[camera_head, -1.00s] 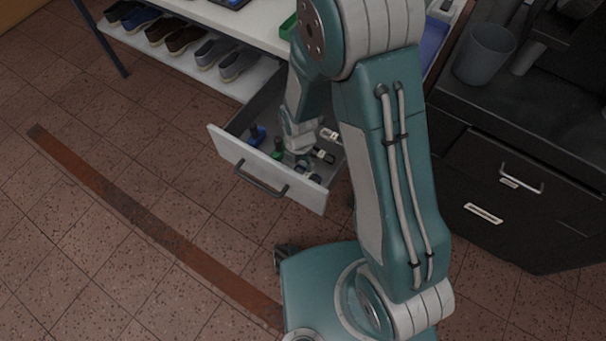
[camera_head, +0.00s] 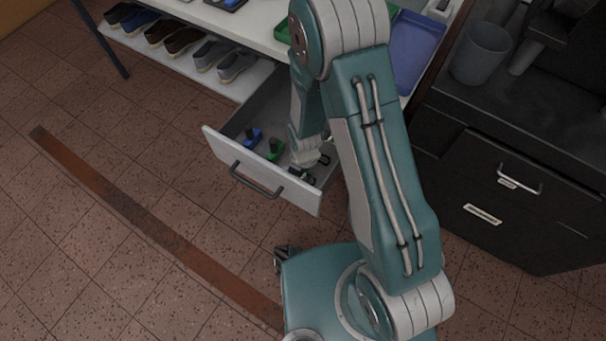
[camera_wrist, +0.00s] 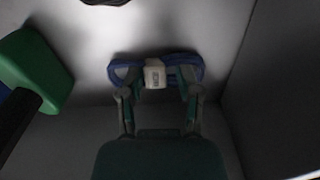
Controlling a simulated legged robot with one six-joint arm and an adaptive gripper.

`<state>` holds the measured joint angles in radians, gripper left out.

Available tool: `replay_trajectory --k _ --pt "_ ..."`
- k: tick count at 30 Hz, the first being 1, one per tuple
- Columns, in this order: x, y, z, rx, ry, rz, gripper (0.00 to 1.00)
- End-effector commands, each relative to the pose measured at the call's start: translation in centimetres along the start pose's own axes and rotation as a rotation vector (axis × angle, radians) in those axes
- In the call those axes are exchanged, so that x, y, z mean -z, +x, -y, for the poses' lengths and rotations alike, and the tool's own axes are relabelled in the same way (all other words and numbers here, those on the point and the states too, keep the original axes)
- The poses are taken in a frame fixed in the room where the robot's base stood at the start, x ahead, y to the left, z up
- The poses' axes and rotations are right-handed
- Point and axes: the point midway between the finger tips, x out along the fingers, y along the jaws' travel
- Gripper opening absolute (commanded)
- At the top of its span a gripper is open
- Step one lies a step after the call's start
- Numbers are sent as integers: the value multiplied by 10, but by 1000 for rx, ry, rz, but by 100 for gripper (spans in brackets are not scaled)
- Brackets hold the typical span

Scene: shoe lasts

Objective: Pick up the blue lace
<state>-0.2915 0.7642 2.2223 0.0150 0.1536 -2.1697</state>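The blue lace (camera_wrist: 187,66) is a looped bundle with a white band (camera_wrist: 155,74) around its middle, lying on the drawer's grey floor in the wrist view. My gripper (camera_wrist: 160,88) is open, with one finger on each side of the white band, over the loops. The fingers stand apart from the band; whether they touch the lace is unclear. In the head view my gripper (camera_head: 306,156) is down inside the open drawer (camera_head: 225,155), and I cannot make out the blue lace there.
A green-and-black object (camera_wrist: 38,70) lies left in the wrist view. In the head view, a blue object (camera_head: 253,137) and a green one (camera_head: 275,149) lie left of my gripper, and a banded dark bundle (camera_head: 300,175) lies near the drawer front. Drawer walls surround my gripper.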

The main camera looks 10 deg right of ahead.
Motion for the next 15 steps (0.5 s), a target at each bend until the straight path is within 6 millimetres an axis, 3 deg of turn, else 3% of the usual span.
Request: replay_trajectory --k 3,15 --pt "2 0 -2 2 -3 1 9" --pt "1 -2 -3 0 -2 3 8"
